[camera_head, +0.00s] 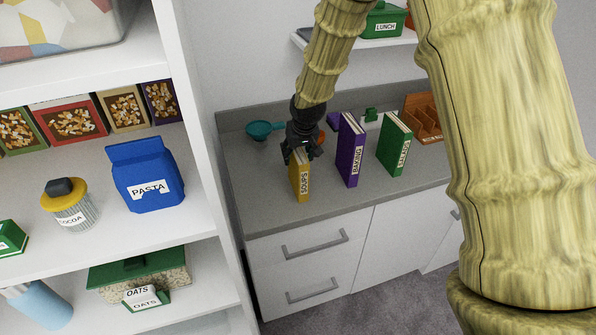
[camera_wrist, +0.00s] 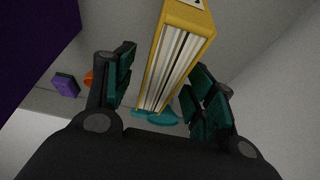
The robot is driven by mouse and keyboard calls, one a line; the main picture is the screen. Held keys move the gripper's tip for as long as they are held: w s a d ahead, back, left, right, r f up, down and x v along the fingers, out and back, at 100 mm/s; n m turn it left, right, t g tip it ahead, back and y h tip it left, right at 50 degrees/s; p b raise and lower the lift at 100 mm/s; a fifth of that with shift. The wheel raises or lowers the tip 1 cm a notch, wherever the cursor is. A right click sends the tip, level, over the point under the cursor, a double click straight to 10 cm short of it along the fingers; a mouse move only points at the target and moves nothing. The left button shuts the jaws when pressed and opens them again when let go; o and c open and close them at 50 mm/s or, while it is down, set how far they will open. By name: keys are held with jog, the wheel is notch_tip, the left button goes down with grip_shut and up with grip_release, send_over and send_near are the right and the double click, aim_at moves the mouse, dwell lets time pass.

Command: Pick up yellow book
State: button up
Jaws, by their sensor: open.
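The yellow book (camera_head: 300,181), labelled SOUPS, stands upright on the grey counter near its left end. My gripper (camera_head: 301,153) is at the top of the book in the head view, with its fingers around the upper end. In the wrist view the yellow book (camera_wrist: 178,50) lies between the two open finger pads of my gripper (camera_wrist: 166,90), its white pages facing the camera. A gap shows on the left side, and the right pad is close to the book. I cannot tell whether either pad touches it.
A purple book (camera_head: 351,150) and a green book (camera_head: 394,145) stand to the right on the counter (camera_head: 330,197). A teal funnel-like item (camera_head: 264,129) lies behind. A white shelf unit (camera_head: 190,130) with food packages stands at left.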

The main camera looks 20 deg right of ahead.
jog(key=shift+f, duration=0.25)
dwell(0.4)
jog(key=shift+c, duration=0.4)
grip_shut()
